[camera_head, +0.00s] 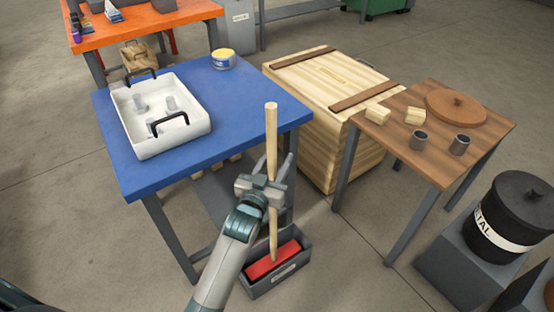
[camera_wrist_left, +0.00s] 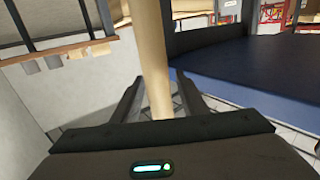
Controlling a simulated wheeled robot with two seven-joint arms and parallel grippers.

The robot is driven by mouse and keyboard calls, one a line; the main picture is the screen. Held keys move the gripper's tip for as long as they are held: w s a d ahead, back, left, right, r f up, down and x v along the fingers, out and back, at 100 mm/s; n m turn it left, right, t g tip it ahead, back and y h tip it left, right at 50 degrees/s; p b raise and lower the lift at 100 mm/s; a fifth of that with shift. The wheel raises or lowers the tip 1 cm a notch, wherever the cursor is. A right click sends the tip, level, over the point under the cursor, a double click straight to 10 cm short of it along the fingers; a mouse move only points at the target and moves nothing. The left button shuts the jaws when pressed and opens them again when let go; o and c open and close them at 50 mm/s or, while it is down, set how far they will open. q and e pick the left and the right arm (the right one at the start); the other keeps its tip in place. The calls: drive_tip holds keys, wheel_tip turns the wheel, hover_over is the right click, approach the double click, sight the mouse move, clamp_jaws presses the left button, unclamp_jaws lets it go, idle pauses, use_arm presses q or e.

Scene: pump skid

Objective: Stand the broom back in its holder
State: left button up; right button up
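The broom has a pale wooden handle (camera_head: 271,130) and a red head (camera_head: 272,262). It stands nearly upright, with the head down inside the grey open-topped holder (camera_head: 280,286) on the floor. My left gripper (camera_head: 275,172) is at mid-handle, with its fingers on either side of the wood. In the left wrist view the handle (camera_wrist_left: 154,55) runs between the two dark fingers (camera_wrist_left: 158,95), and gaps show on both sides, so the gripper looks open around it. The underside of the head is hidden by the holder walls. My right gripper is not in view.
A blue table (camera_head: 140,180) with a white tray (camera_head: 165,147) and a tin (camera_head: 223,59) stands close left of the handle. A wooden crate (camera_head: 330,150) is behind. A brown table (camera_head: 390,150) and a black bin (camera_head: 510,215) stand right. Some floor before the brown table is clear.

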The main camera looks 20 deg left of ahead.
use_arm(q)
drive_tip(key=shift+s+r, duration=0.1)
drive_tip(key=s, duration=1.1)
drive_tip(key=shift+s+a+r+p, duration=0.15)
drive_tip(key=shift+s+a+p, duration=0.15)
drive_tip(key=shift+s+p, duration=0.15)
drive_tip(key=s+d+f+m+g, duration=0.1)
drive_tip(key=s+f+g, duration=0.5)
drive_tip(key=s+f, duration=0.3)
drive_tip(key=s+d+f+g+h, duration=0.1)
drive_tip(key=s+f+g, duration=0.4)
drive_tip(key=s, duration=1)
wheel_tip(320, 180, down, 4)
drive_tip(key=shift+s+d+r+m+g, duration=0.15)
drive_tip(key=shift+s+d+m+g, duration=0.25)
drive_tip(key=shift+d, duration=0.35)
drive_tip(key=shift+w, duration=0.15)
